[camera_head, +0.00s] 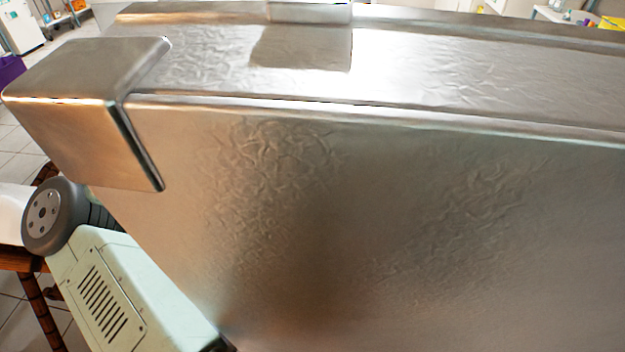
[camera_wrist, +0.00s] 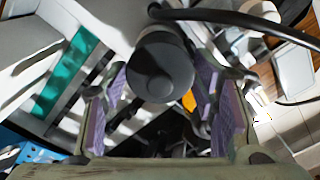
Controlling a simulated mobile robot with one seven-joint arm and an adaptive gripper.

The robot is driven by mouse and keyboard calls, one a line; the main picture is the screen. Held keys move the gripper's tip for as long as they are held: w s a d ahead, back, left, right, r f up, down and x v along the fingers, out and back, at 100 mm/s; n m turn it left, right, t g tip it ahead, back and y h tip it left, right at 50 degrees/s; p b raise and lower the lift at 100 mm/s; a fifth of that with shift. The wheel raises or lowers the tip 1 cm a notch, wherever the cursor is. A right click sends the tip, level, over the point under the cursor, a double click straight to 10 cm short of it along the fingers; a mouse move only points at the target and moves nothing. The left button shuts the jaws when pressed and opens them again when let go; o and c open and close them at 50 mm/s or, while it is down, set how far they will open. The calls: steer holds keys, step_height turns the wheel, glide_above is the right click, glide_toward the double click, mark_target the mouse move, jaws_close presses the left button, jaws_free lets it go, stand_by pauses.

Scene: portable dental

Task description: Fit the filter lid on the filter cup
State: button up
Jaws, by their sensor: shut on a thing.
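My gripper (camera_wrist: 162,88) shows in the wrist view, its two purple-padded fingers spread to the left and right. It is shut on a dark grey, round-ended piece (camera_wrist: 160,72) that sits between the fingertips and looks like the filter lid. The far side of this piece is hidden from the camera. I cannot make out the filter cup for certain in either view. My gripper is not visible in the head view.
A large metal case (camera_head: 350,200) fills most of the head view and blocks what lies behind it. In the wrist view a black hose (camera_wrist: 235,17) arcs close by the held piece. A teal strip (camera_wrist: 65,72) and white panels lie at left.

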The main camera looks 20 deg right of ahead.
steer(key=shift+f, duration=0.55)
steer(key=shift+f, duration=0.15)
steer(key=shift+f+b, duration=0.35)
steer(key=shift+f, duration=0.2)
steer(key=shift+f, duration=0.15)
stand_by(0.5)
steer(key=o, duration=1.1)
steer(key=shift+c, duration=0.2)
step_height(320, 180, up, 12)
steer(key=shift+r, duration=0.1)
